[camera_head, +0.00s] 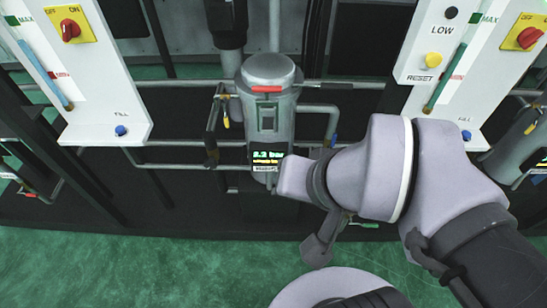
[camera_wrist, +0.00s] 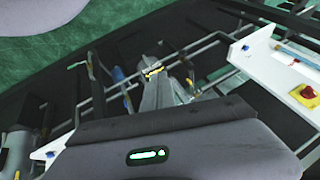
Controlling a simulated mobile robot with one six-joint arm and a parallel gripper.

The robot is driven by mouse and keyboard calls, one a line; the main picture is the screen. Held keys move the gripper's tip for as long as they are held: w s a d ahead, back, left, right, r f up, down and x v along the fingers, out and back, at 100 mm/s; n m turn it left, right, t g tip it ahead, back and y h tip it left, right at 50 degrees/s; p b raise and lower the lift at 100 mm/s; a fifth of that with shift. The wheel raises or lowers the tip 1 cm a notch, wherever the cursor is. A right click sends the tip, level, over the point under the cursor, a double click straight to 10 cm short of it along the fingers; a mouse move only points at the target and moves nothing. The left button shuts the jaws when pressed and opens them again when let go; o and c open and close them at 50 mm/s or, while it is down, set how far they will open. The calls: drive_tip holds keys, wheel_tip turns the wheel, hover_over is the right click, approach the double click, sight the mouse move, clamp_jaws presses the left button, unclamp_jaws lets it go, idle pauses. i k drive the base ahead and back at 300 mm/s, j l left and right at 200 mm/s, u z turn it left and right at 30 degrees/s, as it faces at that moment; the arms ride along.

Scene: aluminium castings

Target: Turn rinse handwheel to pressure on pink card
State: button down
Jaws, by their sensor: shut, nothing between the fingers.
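My gripper (camera_wrist: 156,90) shows in the wrist view, its narrow grey fingers shut with nothing held. They point toward the pipework, near a small yellow-lettered mark at their far end. In the head view my arm reaches in from the right and its wrist end overlaps the lower right of a grey cylinder (camera_head: 268,100). The cylinder bears a lit display (camera_head: 268,156) that seems to read 2.3 bar in green, with a yellow line below too small to read. I cannot make out the rinse handwheel or a pink card in either view.
White panels stand left (camera_head: 95,85) and right (camera_head: 430,60), with red-knobbed yellow switches (camera_head: 70,28) and blue FILL buttons (camera_head: 121,130). Grey pipes (camera_head: 190,143) with small valves cross beside the cylinder. The green floor (camera_head: 130,270) is clear at front left.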

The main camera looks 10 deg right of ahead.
sight(211, 163)
drive_tip(key=i+l+z, duration=0.15)
drive_tip(key=i+z, duration=0.2)
drive_tip(key=i, duration=0.25)
drive_tip(key=i+j, duration=0.3)
drive_tip(key=j, duration=0.25)
